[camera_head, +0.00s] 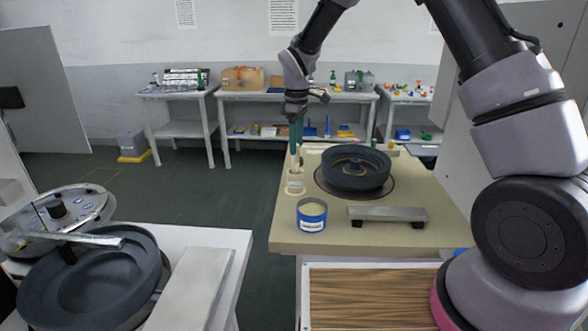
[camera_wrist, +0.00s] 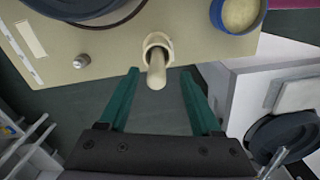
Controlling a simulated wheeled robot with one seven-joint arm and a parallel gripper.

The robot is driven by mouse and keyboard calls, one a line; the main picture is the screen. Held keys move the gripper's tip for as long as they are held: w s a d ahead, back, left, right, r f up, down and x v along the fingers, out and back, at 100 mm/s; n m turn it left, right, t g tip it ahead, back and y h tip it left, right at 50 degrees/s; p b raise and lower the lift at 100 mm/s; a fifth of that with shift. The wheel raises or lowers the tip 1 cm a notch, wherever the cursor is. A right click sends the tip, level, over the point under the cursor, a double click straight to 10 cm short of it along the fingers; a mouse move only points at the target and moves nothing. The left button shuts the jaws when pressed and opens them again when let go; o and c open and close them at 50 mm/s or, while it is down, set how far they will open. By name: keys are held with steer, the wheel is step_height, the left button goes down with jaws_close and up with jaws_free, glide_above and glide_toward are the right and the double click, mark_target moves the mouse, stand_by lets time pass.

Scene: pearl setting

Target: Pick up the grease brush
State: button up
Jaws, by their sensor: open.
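The grease brush stands upright in a small cream holder (camera_head: 295,186) at the left edge of the beige worktop. In the wrist view the pale rounded end of the brush handle (camera_wrist: 156,76) sticks out of the holder's ring (camera_wrist: 158,39) toward the camera. The lower part of the brush is hidden in the holder. My gripper (camera_head: 296,149) points down above the holder with its teal fingers open. In the wrist view the two fingertips (camera_wrist: 160,71) are apart, one on each side of the handle end, with gaps visible on both sides.
A blue tin of pale grease (camera_head: 312,216) stands just in front of the holder. A dark round wheel-like part (camera_head: 355,168) and a grey metal bar (camera_head: 388,215) are on the worktop (camera_head: 440,236). A second bench with a dark pan-shaped part (camera_head: 90,285) is at left.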

mark_target(295, 161)
steer(key=shift+w+a+f, duration=0.1)
steer(key=shift+w+f, duration=0.05)
steer(key=shift+f, duration=1.35)
steer(key=shift+w+a+f, duration=0.1)
steer(key=shift+f, duration=1.4)
jaws_close()
